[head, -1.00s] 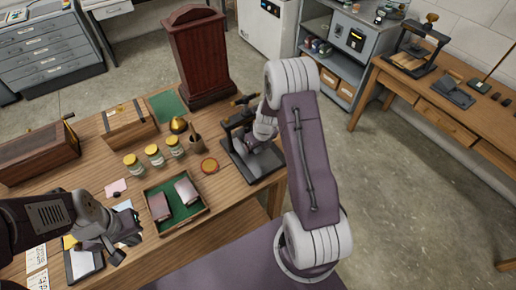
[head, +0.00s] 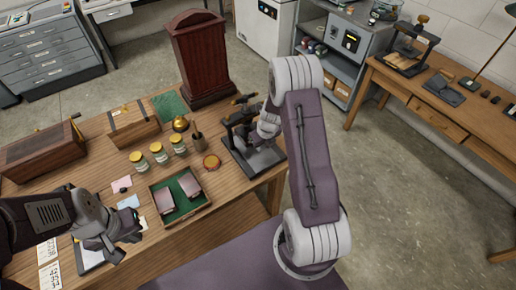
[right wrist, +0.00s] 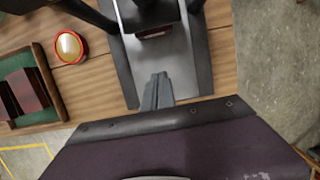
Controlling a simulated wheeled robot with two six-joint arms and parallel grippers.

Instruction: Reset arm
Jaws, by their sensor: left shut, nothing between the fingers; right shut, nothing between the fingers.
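My left gripper (head: 118,243) is shut and empty. It is above the front left of the wooden table (head: 236,222), over a dark-edged board with a pale sheet (head: 88,258). My right arm reaches up over the table's right end and bends down toward a small black press (head: 238,146). In the right wrist view my right gripper (right wrist: 158,78) is shut and empty, in front of or over the press's grey base (right wrist: 169,65). Whether it touches the press cannot be told.
A green-lined tray (head: 181,217) with two dark red blocks lies between the grippers. Several yellow-lidded jars (head: 158,153), a round amber-topped thing (head: 212,162) and a tall dark red wooden case (head: 203,60) stand behind. Open floor (head: 400,190) separates this table from another bench (head: 425,95).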

